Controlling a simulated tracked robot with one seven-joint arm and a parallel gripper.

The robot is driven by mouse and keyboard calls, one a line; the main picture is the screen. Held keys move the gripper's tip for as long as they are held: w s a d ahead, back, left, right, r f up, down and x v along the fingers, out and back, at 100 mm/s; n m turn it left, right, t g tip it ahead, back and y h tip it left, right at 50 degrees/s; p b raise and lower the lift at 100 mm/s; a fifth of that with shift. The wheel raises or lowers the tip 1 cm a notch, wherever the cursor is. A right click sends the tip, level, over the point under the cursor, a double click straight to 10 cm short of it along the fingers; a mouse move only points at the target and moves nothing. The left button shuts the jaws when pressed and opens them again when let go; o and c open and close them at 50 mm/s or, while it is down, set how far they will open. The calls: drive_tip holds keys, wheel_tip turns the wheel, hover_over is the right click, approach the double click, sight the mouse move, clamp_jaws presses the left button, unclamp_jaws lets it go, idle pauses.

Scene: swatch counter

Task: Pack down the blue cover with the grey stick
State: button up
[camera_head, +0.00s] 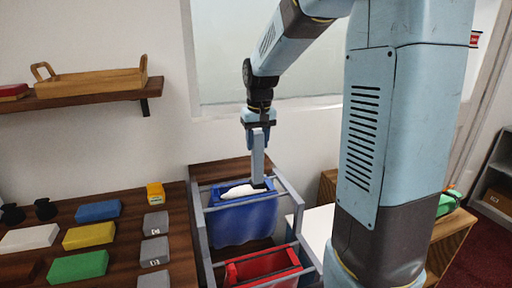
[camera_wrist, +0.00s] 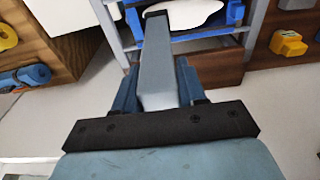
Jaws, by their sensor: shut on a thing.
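My gripper (camera_head: 258,124) points down in the head view and is shut on the grey stick (camera_head: 257,158). The stick hangs upright, with its dark lower end over the back right part of the blue cover (camera_head: 242,222). In the wrist view the stick (camera_wrist: 157,62) runs between the fingers of my gripper (camera_wrist: 157,88) toward the top edge. The blue cover hangs in a grey frame (camera_head: 201,222), with a white thing (camera_head: 236,191) at its top. I cannot tell whether the stick's tip touches the cover or the white thing.
A red cover or bin (camera_head: 262,265) hangs in the front part of the frame. On the counter to the left lie a blue block (camera_head: 98,211), a yellow block (camera_head: 89,235), a green block (camera_head: 78,266) and several grey ones. A wooden tray (camera_head: 92,84) stands on the wall shelf.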

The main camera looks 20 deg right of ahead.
sight(257, 132)
drive_tip(key=shift+r, duration=1.55)
